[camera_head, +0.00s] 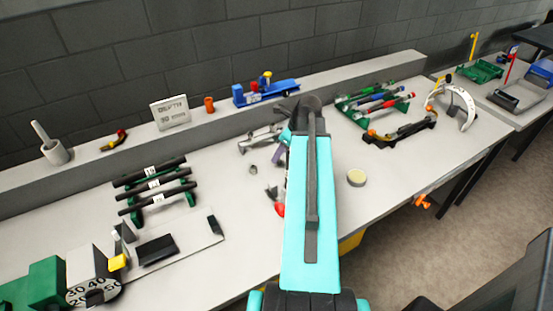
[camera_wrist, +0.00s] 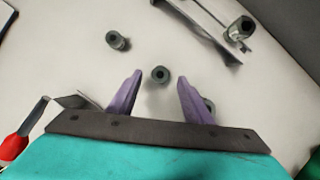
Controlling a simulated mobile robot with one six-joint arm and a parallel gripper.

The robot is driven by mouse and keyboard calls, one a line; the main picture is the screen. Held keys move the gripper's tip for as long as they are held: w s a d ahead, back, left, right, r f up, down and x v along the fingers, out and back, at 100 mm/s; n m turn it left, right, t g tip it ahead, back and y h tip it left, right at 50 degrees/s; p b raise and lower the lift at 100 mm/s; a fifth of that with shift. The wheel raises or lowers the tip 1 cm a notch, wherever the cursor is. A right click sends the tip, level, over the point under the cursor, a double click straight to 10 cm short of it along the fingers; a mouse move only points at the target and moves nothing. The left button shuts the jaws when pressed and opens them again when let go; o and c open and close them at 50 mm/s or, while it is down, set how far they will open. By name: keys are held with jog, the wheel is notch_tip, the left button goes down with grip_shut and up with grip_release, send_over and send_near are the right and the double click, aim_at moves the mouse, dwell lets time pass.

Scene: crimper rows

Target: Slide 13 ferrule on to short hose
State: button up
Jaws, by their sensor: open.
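My gripper (camera_wrist: 160,82) is open, its two purple fingers apart above the table. A small dark grey ferrule (camera_wrist: 159,74) shows between the fingertips in the wrist view; no contact is visible. A second ferrule (camera_wrist: 117,40) lies farther up and left, and a third grey piece (camera_wrist: 209,104) is partly hidden behind the right finger. In the head view one ferrule (camera_head: 253,169) lies left of my arm, which hides most of the gripper. Black hoses with white labels (camera_head: 158,199) lie across a green rack at left. I cannot read the ferrule sizes or tell which hose is short.
A grey metal tool (camera_wrist: 230,32) lies beyond the ferrules. A red-handled tool (camera_wrist: 14,145) is at the wrist view's left edge. A rack of coloured tools (camera_head: 375,101) stands behind. Bare table separates hoses and ferrules.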

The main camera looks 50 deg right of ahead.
aim_at(279, 163)
jog(key=shift+p+x, duration=0.3)
jog(key=shift+x, duration=1.25)
jog(key=shift+s, duration=0.1)
jog(key=shift+c, duration=0.2)
grip_shut()
